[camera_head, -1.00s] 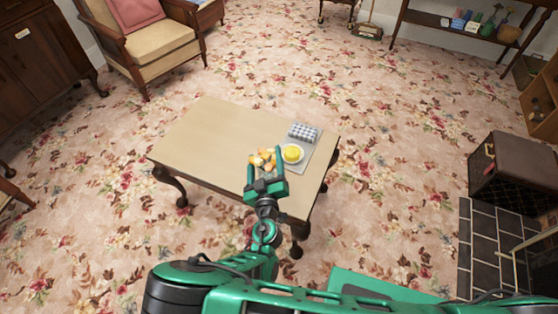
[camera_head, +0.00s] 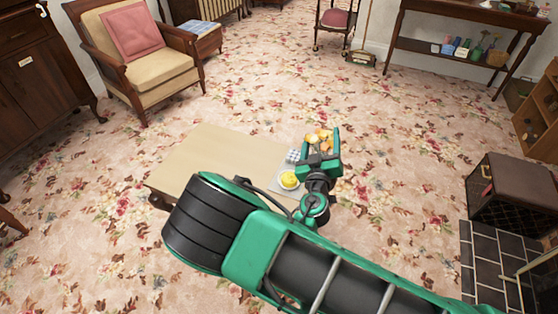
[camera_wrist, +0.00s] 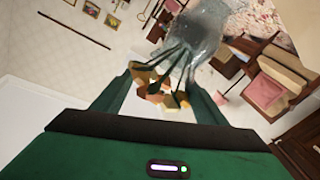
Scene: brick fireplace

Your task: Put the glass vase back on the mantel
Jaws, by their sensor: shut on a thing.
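My gripper (camera_head: 320,143) is shut around a glass vase and raised near the right edge of the coffee table. In the wrist view the clear, greyish glass vase (camera_wrist: 203,28) extends beyond the fingers, with dark stems showing through it. Yellow, orange and brown blossoms (camera_wrist: 160,88) sit between the two green fingers of my gripper (camera_wrist: 163,95). In the head view only the orange and yellow blossoms (camera_head: 319,136) show clearly. The glass is hard to make out there. The mantel is not visible.
The coffee table (camera_head: 205,155) holds a yellow item on a plate (camera_head: 289,180) and a checked grey item (camera_head: 293,156). Dark hearth tiles (camera_head: 487,262) and a dark box (camera_head: 513,195) stand at the right. An armchair (camera_head: 135,50) is back left. Carpet between is open.

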